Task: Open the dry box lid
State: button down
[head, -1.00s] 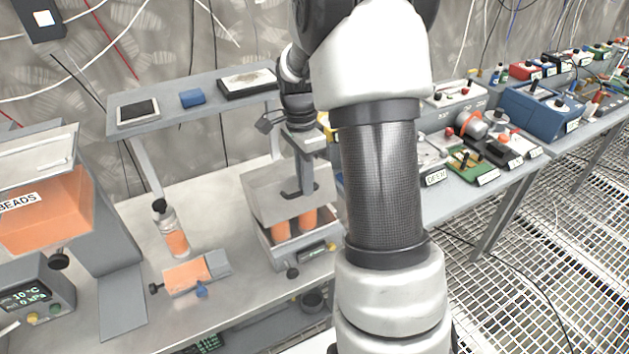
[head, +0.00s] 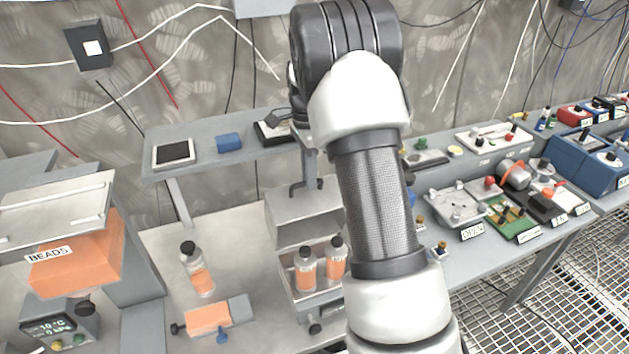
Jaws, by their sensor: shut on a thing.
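The dry box (head: 301,303) stands on the bench left of my arm. Its grey lid (head: 290,232) is swung up and tilted back, leaving the front open. Two bottles with dark caps and orange contents, a left one (head: 306,270) and a right one (head: 336,262), show inside. My gripper (head: 306,184) is at the lid's dark handle (head: 293,190), shut on it. My arm hides part of the gripper and the right side of the box.
A bead hopper (head: 75,262) stands at the left. A loose bottle (head: 197,270) and a small orange-topped block (head: 208,319) are left of the box. A raised shelf (head: 200,165) is behind. A side bench (head: 460,255) with several devices is at the right.

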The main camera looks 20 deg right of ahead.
jog(key=shift+w+a+f, duration=0.15)
jog(key=shift+w+f, duration=0.2)
jog(key=shift+f, duration=0.05)
jog(key=c, duration=1.8)
grip_release()
jog(key=shift+w, duration=0.15)
jog(key=shift+r, duration=0.2)
jog(key=r, duration=0.5)
jog(key=w+r, duration=0.1)
jog(key=r, duration=1.1)
jog(key=shift+w+r, duration=0.1)
jog(key=shift+w, duration=0.1)
jog(key=shift+r, duration=0.1)
